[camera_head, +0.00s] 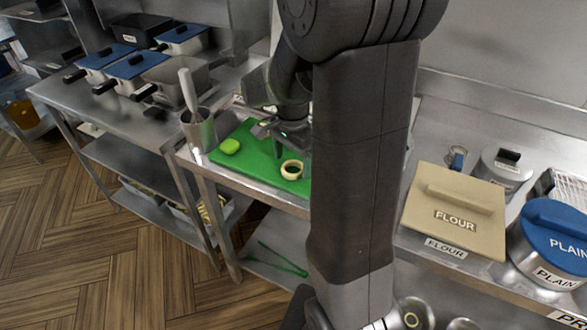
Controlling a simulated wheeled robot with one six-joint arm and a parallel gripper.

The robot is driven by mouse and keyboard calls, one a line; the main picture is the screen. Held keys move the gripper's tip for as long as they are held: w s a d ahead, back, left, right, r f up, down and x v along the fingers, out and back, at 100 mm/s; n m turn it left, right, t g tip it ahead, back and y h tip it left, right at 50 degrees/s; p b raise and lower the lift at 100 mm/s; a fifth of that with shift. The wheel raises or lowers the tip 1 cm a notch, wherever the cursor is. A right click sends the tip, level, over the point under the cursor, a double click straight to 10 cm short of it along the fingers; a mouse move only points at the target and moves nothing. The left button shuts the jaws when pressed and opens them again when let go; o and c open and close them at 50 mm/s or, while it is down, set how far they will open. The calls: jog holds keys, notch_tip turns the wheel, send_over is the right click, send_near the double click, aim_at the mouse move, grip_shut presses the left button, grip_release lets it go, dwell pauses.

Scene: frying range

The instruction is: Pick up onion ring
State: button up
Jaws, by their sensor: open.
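A pale onion ring (291,170) lies on the green cutting board (238,180), near the board's front edge. My gripper (276,145) is above the board, a little behind and to the left of the ring. It is open and looks empty. The column of my arm hides the right end of the board and part of my wrist.
A light green item (229,146) lies at the board's left. A metal cup (198,130) holding a light-coloured rod stands beside it. Blue-lidded pans (132,66) are on the left counter. A flour bin (455,209) and a blue-lidded bin (553,235) stand right.

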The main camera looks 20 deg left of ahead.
notch_tip(320, 180, down, 2)
jog(key=shift+c, duration=0.2)
jog(key=c, duration=0.8)
jog(key=shift+r, duration=0.1)
notch_tip(320, 180, up, 10)
jog(key=shift+s+a+f, duration=0.1)
jog(key=shift+a, duration=0.05)
